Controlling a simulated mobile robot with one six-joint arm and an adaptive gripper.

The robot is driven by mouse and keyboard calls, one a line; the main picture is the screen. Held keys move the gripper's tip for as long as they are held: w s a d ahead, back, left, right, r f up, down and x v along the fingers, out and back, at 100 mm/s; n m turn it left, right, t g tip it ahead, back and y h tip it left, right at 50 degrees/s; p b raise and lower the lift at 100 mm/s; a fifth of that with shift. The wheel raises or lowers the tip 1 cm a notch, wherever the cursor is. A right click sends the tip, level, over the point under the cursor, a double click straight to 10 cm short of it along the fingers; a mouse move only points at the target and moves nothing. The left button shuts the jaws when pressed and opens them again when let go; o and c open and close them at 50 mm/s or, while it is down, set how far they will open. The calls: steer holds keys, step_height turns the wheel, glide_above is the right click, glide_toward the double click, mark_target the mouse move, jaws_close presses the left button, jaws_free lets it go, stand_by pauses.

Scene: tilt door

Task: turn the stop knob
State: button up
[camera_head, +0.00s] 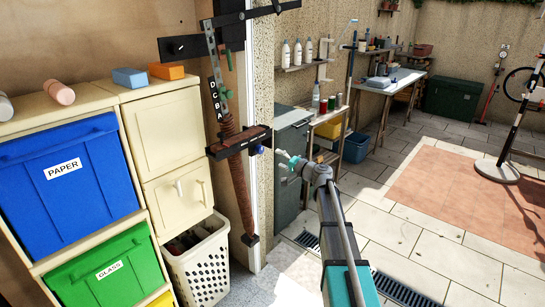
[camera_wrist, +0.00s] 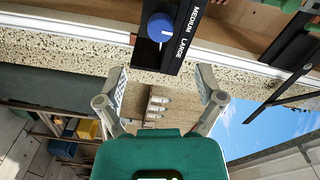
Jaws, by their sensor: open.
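A round blue knob (camera_wrist: 160,27) sits on a black plate (camera_wrist: 178,55) lettered MEDIUM and LARGE in the wrist view. In the head view the blue knob (camera_head: 258,150) shows small at the right end of a black bracket (camera_head: 238,141) on the door-spring mechanism. My gripper (camera_wrist: 162,85) is open and empty, its two fingers spread below the knob in the wrist view and apart from it. In the head view my gripper (camera_head: 283,160) is just right of the knob and slightly lower.
A rusty spring (camera_head: 238,185) hangs by the door frame, with a lever plate lettered D, C, B, A above. Blue PAPER (camera_head: 75,170) and green GLASS (camera_head: 105,270) bins and a white basket (camera_head: 200,262) stand left. A grey-green cabinet (camera_head: 290,165) stands behind my gripper.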

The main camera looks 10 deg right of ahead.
steer(key=shift+v, duration=0.95)
steer(key=s+a+f+n+g+h+p, duration=0.1)
steer(key=s+a+f+n+g, duration=0.1)
steer(key=s+a+f+g, duration=0.3)
steer(key=s+a+f+n+g+h+p, duration=0.1)
steer(key=s+a+n, duration=0.15)
steer(key=s, duration=0.35)
steer(key=s+a+f+n+g+h+p, duration=0.1)
steer(key=s+a+f+n+g, duration=0.15)
steer(key=s+a, duration=0.3)
steer(key=s+d+f+g+h+p, duration=0.1)
steer(key=s+d+f+g+h, duration=0.1)
steer(key=s, duration=0.7)
steer(key=s+d+f+g+h+p, duration=0.2)
steer(key=s+g+h, duration=0.2)
steer(key=s, duration=0.5)
steer(key=shift+s+d+n+h, duration=0.2)
steer(key=shift+s+n+h, duration=0.15)
steer(key=shift+h, duration=0.45)
